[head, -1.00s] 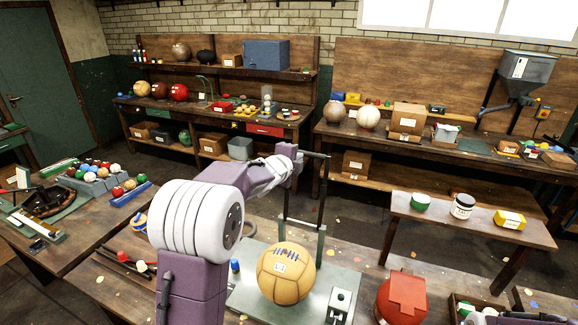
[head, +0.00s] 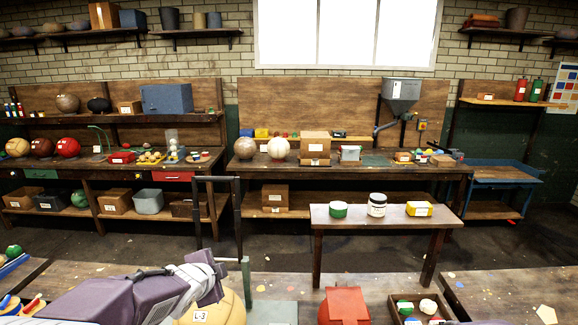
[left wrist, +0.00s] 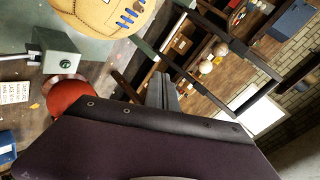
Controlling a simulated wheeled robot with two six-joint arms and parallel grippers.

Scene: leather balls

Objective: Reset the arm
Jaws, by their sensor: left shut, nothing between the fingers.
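My left arm (head: 150,295) comes in low at the left of the head view, and its wrist end lies partly in front of the tan leather ball (head: 225,312), which has an L-3 label. I cannot make out the jaws there. In the left wrist view my left gripper (left wrist: 162,88) is shut and empty, its grey fingers showing past a dark housing. The tan ball (left wrist: 98,12) with blue laces shows at the top of that view, apart from the fingers. My right gripper is not in view.
A dark metal frame (head: 238,215) stands behind the ball. A red object (head: 343,303) and a crate (head: 420,308) of small balls lie to the right. A small table (head: 385,215) with two tubs and a yellow box stands beyond, with floor between.

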